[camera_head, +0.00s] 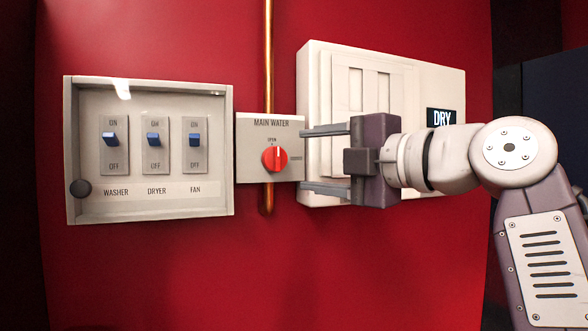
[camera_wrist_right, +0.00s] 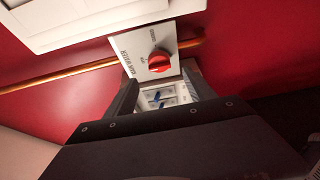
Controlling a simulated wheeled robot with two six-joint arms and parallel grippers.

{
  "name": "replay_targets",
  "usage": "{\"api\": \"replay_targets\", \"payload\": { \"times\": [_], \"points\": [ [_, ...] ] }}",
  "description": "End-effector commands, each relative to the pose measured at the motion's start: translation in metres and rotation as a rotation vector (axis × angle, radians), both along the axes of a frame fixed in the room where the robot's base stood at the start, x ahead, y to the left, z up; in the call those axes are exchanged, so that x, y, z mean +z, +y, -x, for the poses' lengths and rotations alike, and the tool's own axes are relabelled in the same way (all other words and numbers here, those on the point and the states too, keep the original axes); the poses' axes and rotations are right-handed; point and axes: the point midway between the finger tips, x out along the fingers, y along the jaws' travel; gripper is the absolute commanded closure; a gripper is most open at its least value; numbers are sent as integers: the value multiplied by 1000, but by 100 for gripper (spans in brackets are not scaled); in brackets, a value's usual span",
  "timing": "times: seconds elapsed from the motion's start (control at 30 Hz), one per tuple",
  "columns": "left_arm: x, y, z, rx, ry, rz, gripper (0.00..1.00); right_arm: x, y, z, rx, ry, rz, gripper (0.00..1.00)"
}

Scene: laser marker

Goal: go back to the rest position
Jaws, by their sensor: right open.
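My right gripper (camera_head: 305,160) comes in from the right in the head view. Its two fingers are spread, one above the other, with nothing between them. The tips point left at the right edge of the MAIN WATER plate (camera_head: 254,170). The red knob (camera_head: 274,158) on that plate lies just left of the tips, apart from them in the picture. In the right wrist view the red knob (camera_wrist_right: 159,61) shows beyond the open fingers (camera_wrist_right: 160,82). My left gripper is in neither view.
A switch box (camera_head: 149,205) with WASHER, DRYER and FAN switches is on the red wall at left. A copper pipe (camera_head: 267,60) runs vertically behind the plate. The wall below is clear.

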Motion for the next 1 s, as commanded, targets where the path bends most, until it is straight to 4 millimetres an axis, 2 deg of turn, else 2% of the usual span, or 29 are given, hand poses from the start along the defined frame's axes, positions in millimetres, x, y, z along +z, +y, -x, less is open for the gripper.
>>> {"api": "replay_targets", "payload": {
  "times": [0.1, 0.47, 0.53, 0.6, 0.67, 0.77, 0.87, 0.9, 0.97, 1.0],
  "points": [
    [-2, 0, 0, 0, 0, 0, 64, 0, -5, 6, 0, 0, 1, 37],
    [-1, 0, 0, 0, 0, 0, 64, 0, -4, 6, 2, 1, 1, 37],
    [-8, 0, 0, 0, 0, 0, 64, -6, -2, 8, 9, -1, 1, 37],
    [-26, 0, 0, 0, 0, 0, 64, -21, 8, 17, 35, -8, 2, 37],
    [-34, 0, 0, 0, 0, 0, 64, -49, 12, 4, 48, 75, -6, 37],
    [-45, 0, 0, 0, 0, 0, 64, -110, 10, -27, 24, 242, -11, 37],
    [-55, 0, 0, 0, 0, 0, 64, -183, 4, -57, -38, 446, -45, 37],
    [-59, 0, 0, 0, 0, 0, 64, -216, 0, -67, -73, 538, -66, 37],
    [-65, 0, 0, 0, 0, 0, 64, -269, -5, -77, -134, 682, -103, 37],
    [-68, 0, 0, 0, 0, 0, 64, -306, -9, -81, -183, 780, -127, 37]
  ]
}}
